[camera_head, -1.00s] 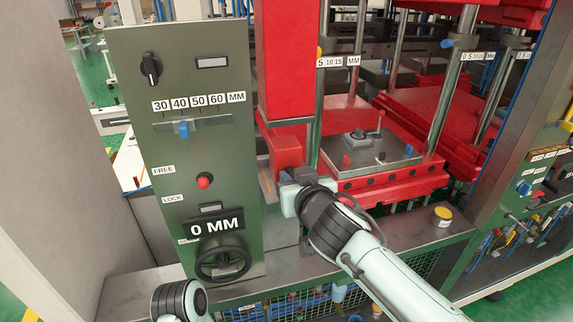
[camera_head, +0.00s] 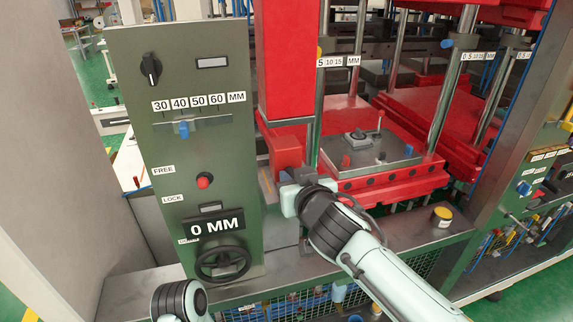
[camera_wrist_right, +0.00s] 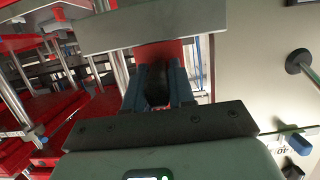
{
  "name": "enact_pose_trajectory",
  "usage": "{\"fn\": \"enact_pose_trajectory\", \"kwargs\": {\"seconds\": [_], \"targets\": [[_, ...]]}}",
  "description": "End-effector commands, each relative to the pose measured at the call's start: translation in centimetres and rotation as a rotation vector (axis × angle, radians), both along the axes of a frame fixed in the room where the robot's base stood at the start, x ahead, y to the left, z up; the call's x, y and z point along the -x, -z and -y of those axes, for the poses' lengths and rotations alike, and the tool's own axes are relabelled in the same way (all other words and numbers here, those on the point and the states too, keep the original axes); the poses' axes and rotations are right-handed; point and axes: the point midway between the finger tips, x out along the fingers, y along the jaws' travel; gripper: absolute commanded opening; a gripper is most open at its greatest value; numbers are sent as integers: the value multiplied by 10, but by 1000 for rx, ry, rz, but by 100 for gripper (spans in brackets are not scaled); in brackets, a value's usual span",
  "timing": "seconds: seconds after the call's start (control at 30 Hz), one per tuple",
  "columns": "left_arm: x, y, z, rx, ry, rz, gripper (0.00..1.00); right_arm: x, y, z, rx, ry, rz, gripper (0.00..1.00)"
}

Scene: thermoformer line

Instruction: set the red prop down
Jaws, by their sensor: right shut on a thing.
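The red prop (camera_head: 285,152) is a red block just below the tall red column (camera_head: 286,60) with its grey end plate, beside the green control panel. My right gripper (camera_head: 286,177) is shut on the prop from the near side and hides part of it. In the right wrist view, the two dark fingers (camera_wrist_right: 158,88) hold the red prop (camera_wrist_right: 160,52) between them, close under the grey plate (camera_wrist_right: 150,28). I cannot tell whether the prop's underside touches the surface below. My left gripper is not in view; only part of my left arm shows at the bottom.
The green panel (camera_head: 215,120) with a knob, slider, handwheel (camera_head: 222,262) and "0 MM" display stands close on the left. A red press bed with a grey plate (camera_head: 375,150) and steel posts is on the right. A yellow-topped can (camera_head: 442,216) stands on the grey ledge.

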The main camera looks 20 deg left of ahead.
Motion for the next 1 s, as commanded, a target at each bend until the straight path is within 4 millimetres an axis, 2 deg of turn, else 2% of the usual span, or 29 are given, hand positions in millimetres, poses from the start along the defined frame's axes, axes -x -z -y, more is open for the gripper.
{"fn": "enact_pose_trajectory", "kwargs": {"seconds": [0.4,1.0], "targets": [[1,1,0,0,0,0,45,1,-3,0,-5,-2,6,0],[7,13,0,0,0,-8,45,15,-2,9,-4,-2,5,0]]}}
